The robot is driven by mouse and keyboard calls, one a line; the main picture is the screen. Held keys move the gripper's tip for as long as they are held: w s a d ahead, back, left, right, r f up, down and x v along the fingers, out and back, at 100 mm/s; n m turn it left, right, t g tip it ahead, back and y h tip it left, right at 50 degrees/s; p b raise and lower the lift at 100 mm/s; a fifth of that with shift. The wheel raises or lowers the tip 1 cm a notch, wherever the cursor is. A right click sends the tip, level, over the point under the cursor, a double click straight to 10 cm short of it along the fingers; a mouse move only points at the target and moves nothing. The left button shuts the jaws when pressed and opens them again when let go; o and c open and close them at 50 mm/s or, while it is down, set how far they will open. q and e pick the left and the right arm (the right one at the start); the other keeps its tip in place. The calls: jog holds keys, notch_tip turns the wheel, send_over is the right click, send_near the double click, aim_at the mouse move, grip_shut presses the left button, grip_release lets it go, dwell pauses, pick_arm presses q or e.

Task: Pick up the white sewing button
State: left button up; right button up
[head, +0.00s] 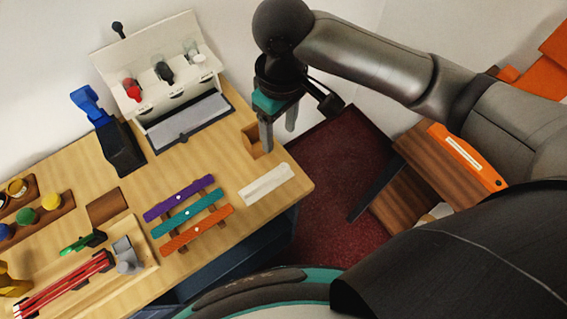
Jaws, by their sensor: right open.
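A small white spot that looks like a button lies on each of three coloured strips: the purple strip (160,209), the teal strip (208,202) and the orange strip (219,219). The spots are too small to tell which is the white sewing button; one is the pale dot (187,213) on the teal strip. My right gripper (279,138) is open and empty, pointing down near the counter's back right corner, up and right of the strips. It is apart from them. My left gripper is not in view.
A small wooden box (252,142) stands close beside my right gripper. A white bar (266,184) lies right of the strips. A white display case (163,74) and a black holder (122,148) stand behind. A wooden tray (150,267) is at front left.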

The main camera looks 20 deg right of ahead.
jog(key=b, duration=0.2)
send_over(284, 166)
jog(key=s, duration=0.1)
jog(key=f, duration=0.9)
jog(key=shift+a, duration=0.2)
jog(key=shift+w+d+f+b, duration=0.1)
jog(key=shift+w+f+b, duration=0.1)
jog(key=shift+f, duration=0.75)
jog(key=shift+w+d+f+b, duration=0.1)
jog(key=shift+f+b, duration=0.05)
jog(key=shift+f, duration=0.85)
jog(key=shift+w+f+b, duration=0.15)
jog(key=shift+f+b, duration=0.05)
jog(key=shift+f, duration=0.75)
grip_shut()
